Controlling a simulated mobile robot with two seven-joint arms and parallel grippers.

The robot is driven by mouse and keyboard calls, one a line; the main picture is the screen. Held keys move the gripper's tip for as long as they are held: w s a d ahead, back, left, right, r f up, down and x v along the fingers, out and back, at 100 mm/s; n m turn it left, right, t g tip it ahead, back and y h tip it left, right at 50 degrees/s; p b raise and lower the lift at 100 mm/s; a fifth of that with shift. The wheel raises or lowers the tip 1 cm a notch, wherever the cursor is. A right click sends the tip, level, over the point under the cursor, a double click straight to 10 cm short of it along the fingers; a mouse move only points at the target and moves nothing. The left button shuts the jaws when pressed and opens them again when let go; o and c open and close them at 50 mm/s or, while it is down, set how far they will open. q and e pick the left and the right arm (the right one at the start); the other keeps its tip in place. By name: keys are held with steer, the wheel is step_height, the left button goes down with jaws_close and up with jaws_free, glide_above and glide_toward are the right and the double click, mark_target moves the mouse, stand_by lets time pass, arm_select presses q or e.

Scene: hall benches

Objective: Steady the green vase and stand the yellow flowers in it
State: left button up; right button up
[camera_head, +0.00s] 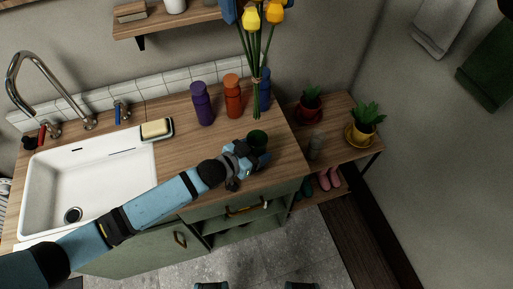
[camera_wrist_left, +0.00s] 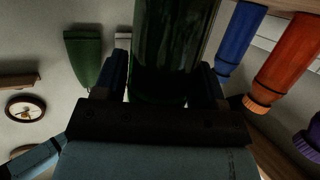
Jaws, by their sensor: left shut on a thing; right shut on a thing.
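The green vase (camera_head: 258,139) stands upright on the wooden counter. My left gripper (camera_head: 247,157) is shut around it; the left wrist view shows the dark green glass (camera_wrist_left: 172,45) between the fingers (camera_wrist_left: 165,88). The yellow flowers (camera_head: 252,19) hang upright at the top edge of the head view, heads up. Their green stems run down, and the lower ends show just above the vase mouth, apart from it in the picture.
Purple (camera_head: 202,103), orange (camera_head: 233,96) and blue (camera_head: 264,90) bottles stand behind the vase. A soap dish (camera_head: 157,130) and white sink (camera_head: 95,180) lie to the left. Potted plants (camera_head: 363,124) stand on the lower shelf at right. Bare counter lies right of the vase.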

mark_target(258, 65)
steer(key=shift+f, duration=6.55)
steer(key=o, duration=0.6)
steer(key=r, duration=0.4)
steer(key=w+r, duration=0.1)
steer(key=r, duration=0.7)
steer(key=shift+w+a, duration=0.15)
steer(key=shift+a, duration=0.25)
arm_select(q)
steer(key=o, duration=1.2)
